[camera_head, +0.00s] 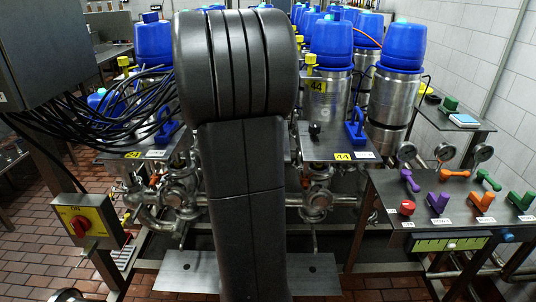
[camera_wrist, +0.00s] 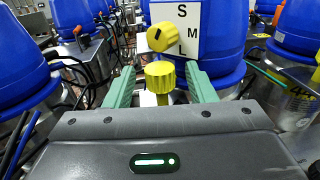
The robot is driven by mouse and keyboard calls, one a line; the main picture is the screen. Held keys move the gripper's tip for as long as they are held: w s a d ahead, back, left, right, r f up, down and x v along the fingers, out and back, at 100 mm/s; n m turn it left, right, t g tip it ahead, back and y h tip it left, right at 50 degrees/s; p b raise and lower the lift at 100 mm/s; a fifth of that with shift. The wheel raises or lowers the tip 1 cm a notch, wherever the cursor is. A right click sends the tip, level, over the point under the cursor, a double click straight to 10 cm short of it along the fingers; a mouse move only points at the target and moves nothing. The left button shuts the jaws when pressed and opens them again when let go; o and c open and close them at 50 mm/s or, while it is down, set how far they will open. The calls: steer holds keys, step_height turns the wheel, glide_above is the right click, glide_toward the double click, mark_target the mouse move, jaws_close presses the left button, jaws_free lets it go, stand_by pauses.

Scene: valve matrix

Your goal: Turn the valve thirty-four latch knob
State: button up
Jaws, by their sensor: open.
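In the wrist view my gripper (camera_wrist: 160,80) is open, its two green fingers pointing at a blue-topped valve. A ribbed yellow knob (camera_wrist: 160,76) shows between the fingers, with a gap on each side. I cannot tell whether it lies fully inside their reach. Just above it is a second yellow knob (camera_wrist: 160,37) with a dark mark, beside a white plate (camera_wrist: 185,28) lettered S, M, L. No number thirty-four is readable on this valve. In the head view my own dark arm hides the gripper and the valve in front of it.
Other blue-topped steel valves (camera_head: 331,45) stand close around, one labelled 44. Black cables (camera_head: 125,105) hang at the left below a grey cabinet (camera_head: 45,55). A panel of coloured handles (camera_head: 455,198) stands at the right. A yellow box with a red switch (camera_head: 85,222) is at lower left.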

steer(key=shift+d+f+n+y+b, duration=0.25)
steer(key=shift+n+y+b, duration=0.25)
steer(key=shift+y+b, duration=0.4)
steer(key=s+a+b, duration=0.1)
steer(key=s+a, duration=0.1)
steer(key=s, duration=1.2)
steer(key=s+d+f+m+g+p, duration=0.2)
steer(key=s+d+f+m+g, duration=0.4)
steer(key=d+f+m, duration=0.7)
steer(key=shift+s+f+m, duration=0.6)
steer(key=shift+s+f, duration=0.1)
steer(key=shift+s, duration=0.4)
steer(key=shift+r, duration=0.1)
